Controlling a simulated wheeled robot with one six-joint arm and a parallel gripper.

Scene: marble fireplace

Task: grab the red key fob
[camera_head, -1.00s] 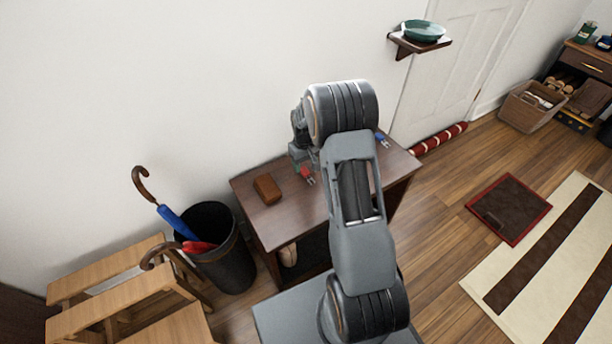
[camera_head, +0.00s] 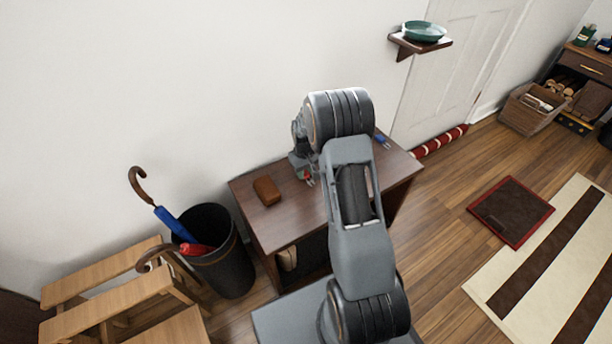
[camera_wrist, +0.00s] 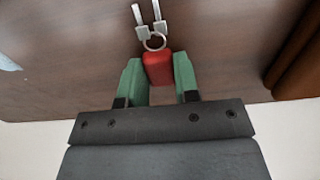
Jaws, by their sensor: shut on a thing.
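The red key fob (camera_wrist: 158,68) is between the two green fingers of my gripper (camera_wrist: 160,75) in the wrist view, with its metal ring and keys (camera_wrist: 149,22) extending away from the gripper over the brown tabletop. My gripper is shut on the fob. My arm hides part of that table. I cannot tell whether the fob still touches the tabletop.
A brown wallet-like block (camera_head: 267,190) lies left of the fob on the table. A blue key fob (camera_head: 382,141) lies at the table's far right. A black bin with umbrellas (camera_head: 226,262) stands left of the table. A wall shelf with a green bowl (camera_head: 424,32) is at upper right.

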